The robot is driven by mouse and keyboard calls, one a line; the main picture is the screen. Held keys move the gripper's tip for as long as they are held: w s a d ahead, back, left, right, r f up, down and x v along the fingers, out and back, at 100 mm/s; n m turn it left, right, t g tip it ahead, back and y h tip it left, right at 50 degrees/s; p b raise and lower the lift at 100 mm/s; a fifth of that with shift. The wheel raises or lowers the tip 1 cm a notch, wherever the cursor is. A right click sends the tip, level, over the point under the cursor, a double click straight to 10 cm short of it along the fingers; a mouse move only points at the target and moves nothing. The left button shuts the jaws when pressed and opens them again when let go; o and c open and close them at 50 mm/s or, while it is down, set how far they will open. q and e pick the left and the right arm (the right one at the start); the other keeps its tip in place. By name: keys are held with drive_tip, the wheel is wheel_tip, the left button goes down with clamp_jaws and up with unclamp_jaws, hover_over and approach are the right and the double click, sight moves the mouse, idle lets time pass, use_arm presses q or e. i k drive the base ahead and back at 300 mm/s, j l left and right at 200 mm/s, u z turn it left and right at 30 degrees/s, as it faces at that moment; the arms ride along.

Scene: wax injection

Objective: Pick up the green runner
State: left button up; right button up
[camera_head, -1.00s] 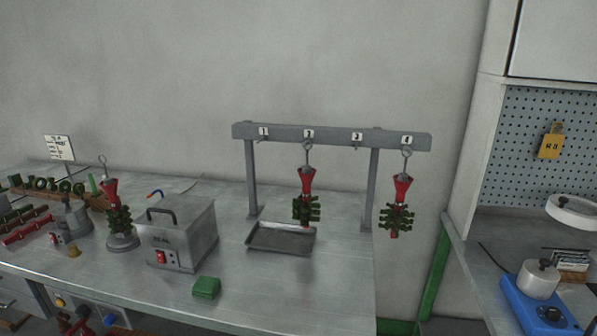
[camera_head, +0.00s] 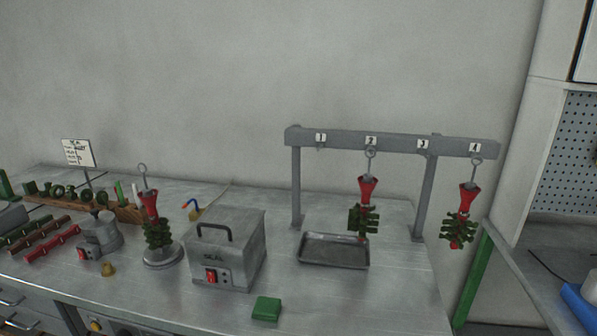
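Several bar-shaped runners lie side by side at the left end of the metal table. A dark green runner (camera_head: 24,228) lies behind red runners (camera_head: 52,243); the dark bars overlap in view, so I cannot tell them all apart. A small bright green block (camera_head: 266,308) lies alone near the table's front edge. Neither of my grippers shows in this view.
A wax tree on a round stand (camera_head: 157,235), a grey SEAL box (camera_head: 227,246) and a small pot (camera_head: 100,236) stand on the table (camera_head: 365,305). A numbered rack (camera_head: 393,142) holds two hanging trees; a tray (camera_head: 333,252) lies beneath. The front right tabletop is clear.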

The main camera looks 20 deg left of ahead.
sight(7, 240)
drive_tip(key=j, duration=1.75)
drive_tip(key=i+j, duration=0.1)
drive_tip(key=j, duration=1.7)
